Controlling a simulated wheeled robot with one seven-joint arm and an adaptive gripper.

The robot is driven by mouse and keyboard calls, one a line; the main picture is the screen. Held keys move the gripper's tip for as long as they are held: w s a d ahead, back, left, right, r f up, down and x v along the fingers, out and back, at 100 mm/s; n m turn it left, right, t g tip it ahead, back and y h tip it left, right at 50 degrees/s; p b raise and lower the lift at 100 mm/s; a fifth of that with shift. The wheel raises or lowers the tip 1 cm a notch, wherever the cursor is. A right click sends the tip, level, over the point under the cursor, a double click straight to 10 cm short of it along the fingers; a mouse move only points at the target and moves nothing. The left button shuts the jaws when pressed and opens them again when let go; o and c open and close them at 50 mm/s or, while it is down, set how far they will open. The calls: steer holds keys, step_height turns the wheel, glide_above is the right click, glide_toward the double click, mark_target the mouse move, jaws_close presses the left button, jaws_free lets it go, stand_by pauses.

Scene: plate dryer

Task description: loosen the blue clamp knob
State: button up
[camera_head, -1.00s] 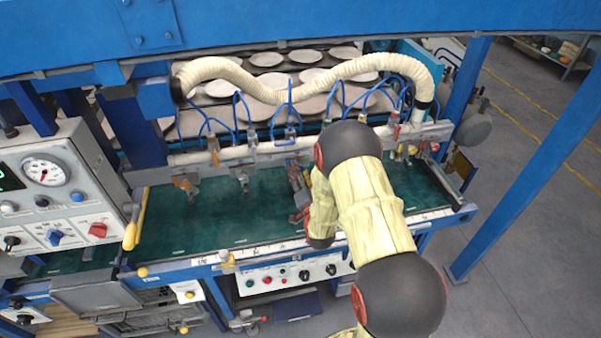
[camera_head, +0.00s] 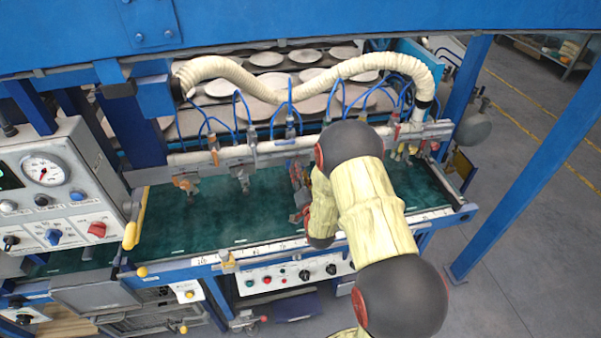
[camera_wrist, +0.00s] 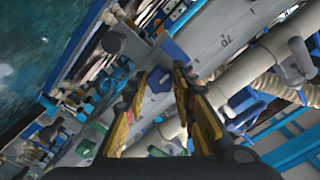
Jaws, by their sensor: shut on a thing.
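The blue clamp knob (camera_wrist: 160,79) shows in the wrist view as a small dark-blue faceted piece beside a grey bar. My gripper (camera_wrist: 159,84) has one yellow-and-black finger on each side of it and is shut on it. In the head view my gripper (camera_head: 301,192) is partly hidden behind my arm, low in front of the pipe rail over the green belt. The knob cannot be made out in the head view.
A pale pipe rail (camera_head: 270,149) with several nozzles and blue hoses crosses above the green belt (camera_head: 215,222). A ribbed cream hose (camera_head: 232,73) arches behind. A gauge panel (camera_head: 55,185) stands left; a blue post (camera_head: 530,165) stands right.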

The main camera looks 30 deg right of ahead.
steer(key=shift+f, duration=0.1)
steer(key=n+b, duration=0.2)
steer(key=b, duration=0.1)
steer(key=shift+f, duration=0.1)
steer(key=n+b, duration=1)
steer(key=n, duration=0.1)
steer(key=n+b, duration=0.5)
steer(key=n, duration=0.1)
steer(key=shift+n+b, duration=1.7)
steer(key=shift+n, duration=0.5)
steer(key=o, duration=1.1)
steer(key=shift+r, duration=0.2)
